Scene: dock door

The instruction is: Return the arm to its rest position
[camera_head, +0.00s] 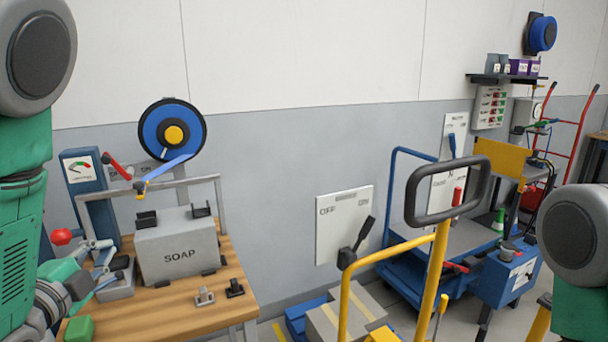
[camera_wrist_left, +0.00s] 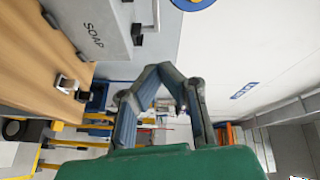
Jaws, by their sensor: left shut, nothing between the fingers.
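My left arm comes in from the left edge of the head view. My left gripper (camera_head: 112,268) is low at the left, by the workbench and left of the grey SOAP box. In the left wrist view the left gripper (camera_wrist_left: 160,72) has its blue-grey fingers bent together at the tips, shut with nothing between them. The SOAP box (camera_head: 180,258) stands on the wooden bench (camera_head: 215,302); part of it also shows at the top left of the wrist view (camera_wrist_left: 92,30). A piece of my right arm shows at the right edge; its gripper is out of the picture.
A wall plate with a black lever (camera_head: 345,212) is mid-wall. A yellow frame with a black handle (camera_head: 436,250) stands in front of a blue cart (camera_head: 405,280). Cartons lie low in the middle.

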